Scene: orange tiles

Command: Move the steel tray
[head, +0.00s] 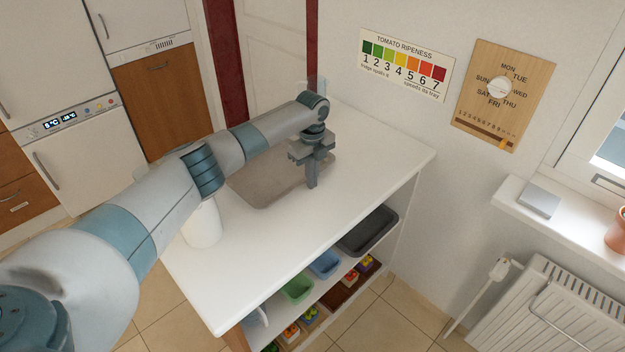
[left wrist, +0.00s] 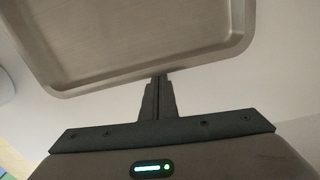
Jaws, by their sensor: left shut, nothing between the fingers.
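The steel tray (head: 262,186) lies flat on the white counter top, partly hidden behind my left arm. It is a shallow, brownish-grey tray with a raised rim and rounded corners. My left gripper (head: 312,184) points down at the tray's right edge and is shut with nothing in it. In the left wrist view the tray (left wrist: 140,45) fills the upper part, and the shut fingertips (left wrist: 158,82) are at its near rim; I cannot tell whether they touch it. My right gripper is not in view.
A white cylindrical container (head: 203,226) stands on the counter (head: 330,215), left of the tray and beside my arm. The counter is clear to the right and in front. Shelves below hold a dark tray (head: 368,232), a blue bin (head: 325,264) and a green bin (head: 297,288).

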